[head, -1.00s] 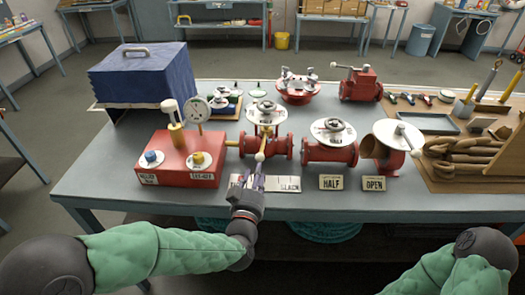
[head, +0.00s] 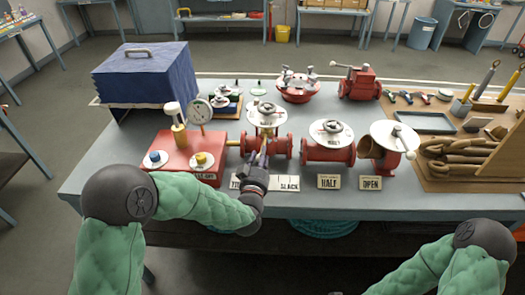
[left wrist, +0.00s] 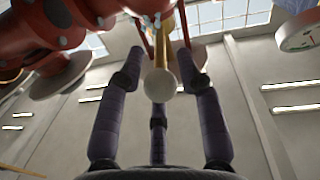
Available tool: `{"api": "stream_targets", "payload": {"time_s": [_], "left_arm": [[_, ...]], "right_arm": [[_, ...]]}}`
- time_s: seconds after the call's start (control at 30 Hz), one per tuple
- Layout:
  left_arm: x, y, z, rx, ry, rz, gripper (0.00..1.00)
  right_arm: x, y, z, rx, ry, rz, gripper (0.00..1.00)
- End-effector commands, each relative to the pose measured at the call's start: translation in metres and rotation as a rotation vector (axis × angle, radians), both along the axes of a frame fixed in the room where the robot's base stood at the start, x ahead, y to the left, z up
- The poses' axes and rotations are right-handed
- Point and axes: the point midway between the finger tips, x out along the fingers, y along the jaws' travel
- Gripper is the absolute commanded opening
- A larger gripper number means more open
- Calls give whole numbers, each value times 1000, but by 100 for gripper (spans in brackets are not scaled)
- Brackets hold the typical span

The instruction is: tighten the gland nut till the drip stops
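A red valve (head: 282,146) with a white round dial on top stands at the middle of the bench. A brass rod (left wrist: 160,50) with a pale ball end (left wrist: 158,88) sticks out from it; I take it to be the gland nut's lever. The nut itself and any drip cannot be made out. My left gripper (head: 260,160) is at the front of this valve. In the left wrist view its three dark fingers (left wrist: 160,75) stand spread around the rod and ball, with gaps visible at both sides. My right gripper is out of view.
A red box with a gauge (head: 200,110) is left of the valve. A second red valve (head: 328,152) and a red elbow fitting (head: 388,146) are to the right. Label plates, including SLACK (head: 287,184), HALF (head: 329,182) and OPEN (head: 370,183), lie in front. A blue-covered case (head: 158,75) is behind left.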

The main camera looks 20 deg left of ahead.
Motion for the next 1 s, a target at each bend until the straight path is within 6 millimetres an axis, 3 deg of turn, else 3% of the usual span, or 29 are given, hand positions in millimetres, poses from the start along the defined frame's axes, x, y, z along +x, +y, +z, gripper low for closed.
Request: {"api": "stream_targets", "payload": {"time_s": [0.1, 0.3, 0.63, 0.77, 1.0], "left_arm": [[17, 3, -1, 0, -1, 0, 36], [33, 6, 0, 0, 0, 0, 36], [36, 6, 0, 0, 1, 0, 36], [36, 6, 0, 0, 0, 0, 2], [36, 6, 0, 0, 1, -1, 0]], "right_arm": [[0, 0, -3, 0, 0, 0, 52], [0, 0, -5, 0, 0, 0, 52], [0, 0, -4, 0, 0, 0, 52], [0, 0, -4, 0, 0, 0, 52], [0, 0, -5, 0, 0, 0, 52]]}}
